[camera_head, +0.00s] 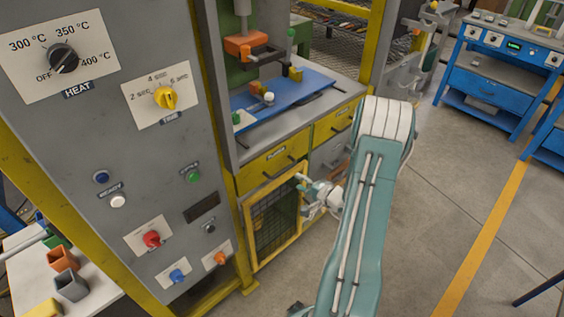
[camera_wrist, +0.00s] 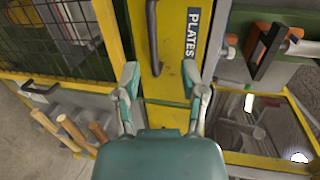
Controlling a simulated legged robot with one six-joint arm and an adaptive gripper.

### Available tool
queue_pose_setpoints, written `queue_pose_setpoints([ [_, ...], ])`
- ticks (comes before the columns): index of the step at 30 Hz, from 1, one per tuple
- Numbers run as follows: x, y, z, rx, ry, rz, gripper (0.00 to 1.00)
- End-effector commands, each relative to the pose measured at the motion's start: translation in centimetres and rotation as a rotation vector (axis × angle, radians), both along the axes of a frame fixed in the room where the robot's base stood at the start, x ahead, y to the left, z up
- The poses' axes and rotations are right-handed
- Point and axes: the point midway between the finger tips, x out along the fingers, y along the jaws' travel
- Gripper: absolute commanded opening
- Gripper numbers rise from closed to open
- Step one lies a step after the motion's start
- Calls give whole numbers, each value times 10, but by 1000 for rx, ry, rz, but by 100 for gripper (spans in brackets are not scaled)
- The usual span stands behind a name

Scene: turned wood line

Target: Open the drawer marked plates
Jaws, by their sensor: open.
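The yellow drawer front marked PLATES (camera_wrist: 174,60) fills the middle of the wrist view, its label turned sideways. Its dark bar handle (camera_wrist: 152,38) runs down from the top edge, ending near fingertip height in the picture. My gripper (camera_wrist: 160,70) is open and empty, with one finger on each side of the drawer front in view; I see no contact with the handle. In the head view the yellow drawer (camera_head: 258,172) lies under the bench top, its dark handle (camera_head: 278,169) on its face. My gripper (camera_head: 306,190) is just right of and below it there.
A yellow-framed mesh door (camera_head: 273,222) stands below the drawer. Another yellow drawer (camera_head: 335,122) and grey drawers (camera_head: 328,155) are to the right. A blue board (camera_head: 288,90) with small parts lies on the bench.

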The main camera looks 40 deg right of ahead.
Motion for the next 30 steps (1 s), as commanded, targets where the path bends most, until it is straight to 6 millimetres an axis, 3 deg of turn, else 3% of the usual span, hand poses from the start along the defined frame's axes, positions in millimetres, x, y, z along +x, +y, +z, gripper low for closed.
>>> queue_pose_setpoints([
  [3, -7, -13, -13, -4, -3, -56, 54],
  [7, 0, -11, -15, -9, -4, -60, 54],
  [21, 79, -7, -32, -5, -3, -57, 54],
  [30, 99, -5, -36, -5, -3, -59, 54],
])
